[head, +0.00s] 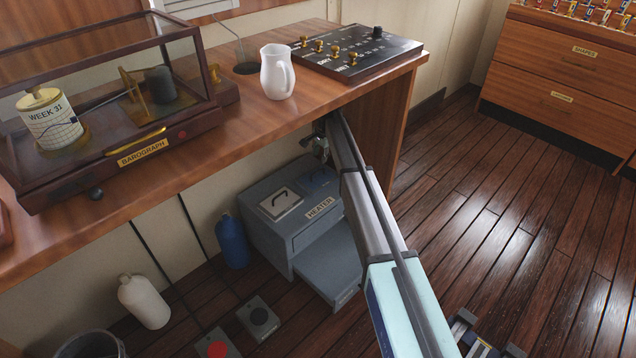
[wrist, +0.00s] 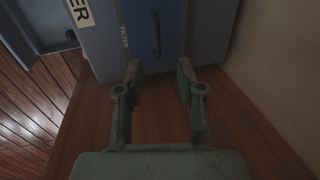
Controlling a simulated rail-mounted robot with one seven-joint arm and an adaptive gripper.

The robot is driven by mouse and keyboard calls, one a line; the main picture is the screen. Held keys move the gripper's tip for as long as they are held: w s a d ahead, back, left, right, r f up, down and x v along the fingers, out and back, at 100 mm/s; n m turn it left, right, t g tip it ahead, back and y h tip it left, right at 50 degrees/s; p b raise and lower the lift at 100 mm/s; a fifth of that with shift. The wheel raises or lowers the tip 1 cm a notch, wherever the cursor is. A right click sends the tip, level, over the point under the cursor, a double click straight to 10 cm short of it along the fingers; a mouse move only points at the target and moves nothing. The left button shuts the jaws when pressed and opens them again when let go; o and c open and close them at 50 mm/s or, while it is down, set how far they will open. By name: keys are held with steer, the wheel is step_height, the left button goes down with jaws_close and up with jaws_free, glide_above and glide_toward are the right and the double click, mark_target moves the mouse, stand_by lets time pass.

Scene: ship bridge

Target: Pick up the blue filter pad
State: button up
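The blue filter pad (wrist: 172,48) sits in the grey heater, beside a "FILTER" label, and has a dark upright handle (wrist: 156,34). In the head view, the dark blue pad (head: 321,181) shows on the heater's top, partly hidden by my arm. My gripper (wrist: 159,70) is open and empty. Its fingers point toward the pad, with the handle lined up between them and a little beyond the tips. In the head view my gripper (head: 318,143) is small and partly hidden under the desk, just above the heater's back.
The grey heater (head: 264,222) stands under the wooden desk, its lower front tray sticking out. A second, pale lid with a handle (head: 281,204) lies on its top. A blue bottle (head: 231,240) stands to its left. The desk's edge is above my arm; a pale wall (wrist: 277,70) is close on the right.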

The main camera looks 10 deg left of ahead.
steer(key=b, duration=0.1)
glide_toward(318, 176)
steer(key=shift+s+a+f, duration=0.25)
steer(key=shift+a+f, duration=0.25)
steer(key=shift+f, duration=0.2)
steer(key=shift+w+a+f+b, duration=0.15)
steer(key=shift+f+b, duration=0.5)
steer(key=shift+f, duration=0.7)
steer(key=shift+w+a+f+b, duration=0.1)
steer(key=shift+w+f+b, duration=0.15)
steer(key=shift+f+b, duration=0.7)
steer(key=shift+d+f+p, duration=0.1)
steer(key=shift+f+p, duration=0.15)
steer(key=shift+p, duration=0.15)
jaws_close()
